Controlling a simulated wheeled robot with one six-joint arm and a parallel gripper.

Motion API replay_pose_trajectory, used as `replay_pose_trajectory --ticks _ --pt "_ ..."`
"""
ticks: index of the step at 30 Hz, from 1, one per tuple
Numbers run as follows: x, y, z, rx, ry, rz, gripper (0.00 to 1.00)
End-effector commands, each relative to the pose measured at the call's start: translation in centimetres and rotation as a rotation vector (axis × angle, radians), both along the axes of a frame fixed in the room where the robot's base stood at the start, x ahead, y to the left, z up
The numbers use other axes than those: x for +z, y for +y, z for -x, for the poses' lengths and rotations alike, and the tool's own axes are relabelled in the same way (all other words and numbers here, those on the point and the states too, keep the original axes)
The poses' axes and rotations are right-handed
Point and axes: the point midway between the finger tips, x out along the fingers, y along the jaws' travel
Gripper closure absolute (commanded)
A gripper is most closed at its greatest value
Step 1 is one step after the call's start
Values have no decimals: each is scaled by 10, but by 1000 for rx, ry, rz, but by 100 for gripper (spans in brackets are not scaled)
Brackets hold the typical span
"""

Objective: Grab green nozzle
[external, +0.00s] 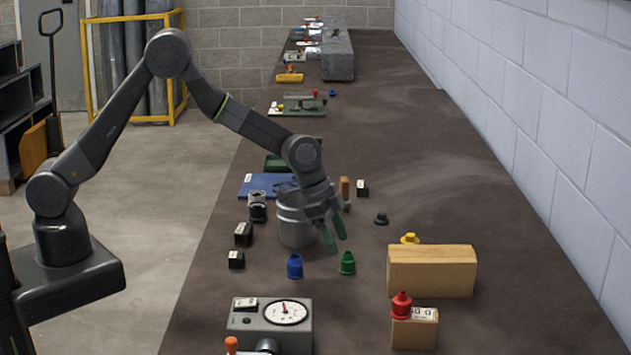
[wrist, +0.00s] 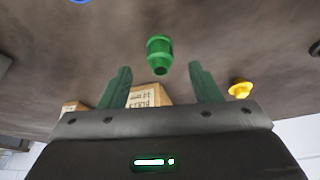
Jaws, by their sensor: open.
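The green nozzle (external: 347,263) stands upright on the dark bench top, just right of the blue nozzle (external: 295,266). In the wrist view the green nozzle (wrist: 159,55) lies beyond and between my fingertips, apart from them. My gripper (external: 334,238) has green fingers and is open and empty. It hangs above and slightly left of the green nozzle in the external view. It also shows in the wrist view (wrist: 160,80), with a wide gap between the fingers.
A metal can (external: 295,226) stands close behind my gripper. A wooden block (external: 432,272) lies to the right, with a yellow nozzle (external: 410,238) behind it. A dial gauge box (external: 270,322) stands in front.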

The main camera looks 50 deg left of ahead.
Motion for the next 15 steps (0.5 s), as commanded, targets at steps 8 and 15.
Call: replay_pose_trajectory --ticks 8,15 --pt "-22 -14 -7 -1 3 -2 43" --pt "-43 -22 -11 0 0 -1 43"
